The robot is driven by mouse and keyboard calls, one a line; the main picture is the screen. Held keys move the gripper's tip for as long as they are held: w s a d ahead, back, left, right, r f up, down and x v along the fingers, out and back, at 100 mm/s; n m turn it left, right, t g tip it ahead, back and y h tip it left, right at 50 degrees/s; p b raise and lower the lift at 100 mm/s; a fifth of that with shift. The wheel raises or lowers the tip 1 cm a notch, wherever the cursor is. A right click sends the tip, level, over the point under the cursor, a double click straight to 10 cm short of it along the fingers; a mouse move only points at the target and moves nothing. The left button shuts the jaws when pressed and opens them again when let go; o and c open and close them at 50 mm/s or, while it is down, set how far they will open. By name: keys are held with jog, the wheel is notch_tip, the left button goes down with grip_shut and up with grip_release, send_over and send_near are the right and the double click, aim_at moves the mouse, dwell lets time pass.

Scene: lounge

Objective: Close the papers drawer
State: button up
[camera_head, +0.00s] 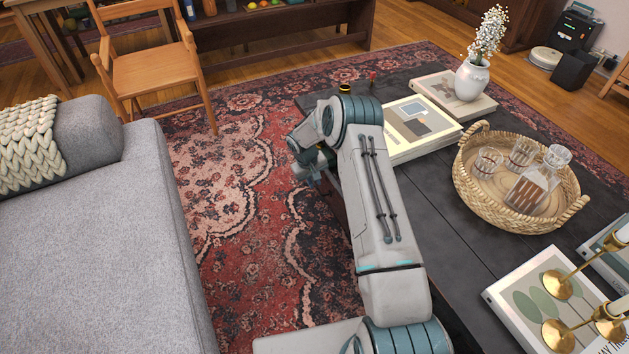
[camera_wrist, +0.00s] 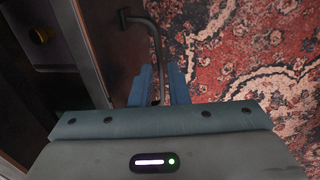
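My gripper (camera_wrist: 160,70) shows at the lower middle of the wrist view. Its two blue fingers stand apart. The far part of a dark bar handle (camera_wrist: 147,22) runs down between them, with a little room beside it. The handle sits on a dark brown front (camera_wrist: 113,45) of the low table, left of my fingers. I cannot tell how far this drawer is out, and no papers can be made out. In the head view the gripper (camera_head: 303,168) is small beside the dark table (camera_head: 440,235), and my arm hides the drawer.
On the table are a woven tray (camera_head: 469,185) with glassware, books (camera_head: 415,128), a white vase (camera_head: 472,80) and brass candlesticks (camera_head: 557,284). A grey sofa (camera_head: 90,240) stands left. Patterned rug (camera_head: 235,185) lies clear between sofa and table. A wooden chair (camera_head: 155,70) stands behind.

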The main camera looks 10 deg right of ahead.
jog(key=shift+o, duration=1.2)
notch_tip(320, 180, up, 14)
jog(key=a+p, duration=0.2)
jog(key=p, duration=0.1)
jog(key=shift+s+a+f, duration=0.2)
jog(key=shift+s+a, duration=0.1)
jog(key=shift+a, duration=0.05)
jog(key=shift+c, duration=0.3)
